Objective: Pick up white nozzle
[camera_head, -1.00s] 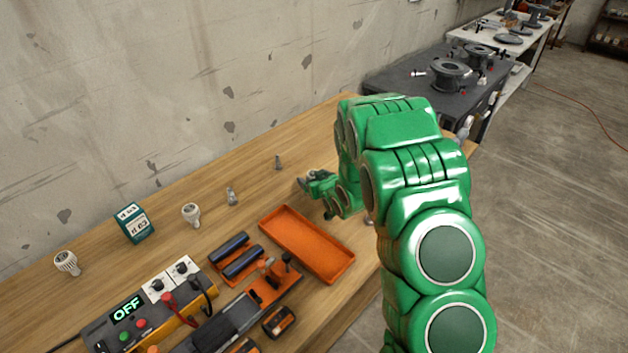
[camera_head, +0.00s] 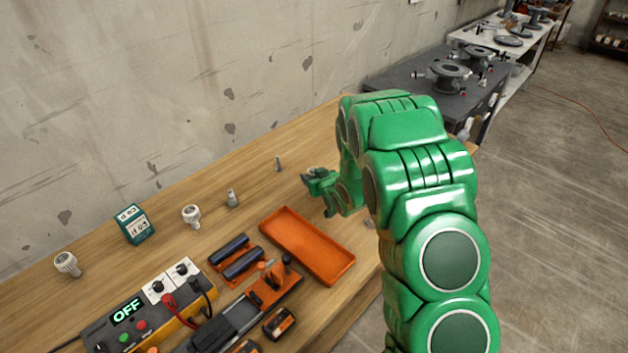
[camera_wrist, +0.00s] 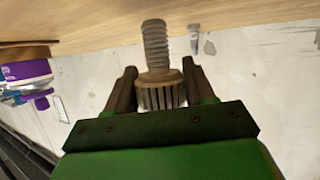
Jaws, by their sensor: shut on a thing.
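My gripper (camera_wrist: 159,76) is shut on a nozzle (camera_wrist: 156,44) with a ribbed collar and a threaded stem pointing away from the palm. It looks grey-brown in shade, so I cannot tell if it is white. In the head view my gripper (camera_head: 310,178) is above the right part of the bench, and the held nozzle cannot be made out.
Grey nozzles (camera_head: 232,198) (camera_head: 278,163) stand near the wall. An orange tray (camera_head: 333,277) lies in front of my gripper.

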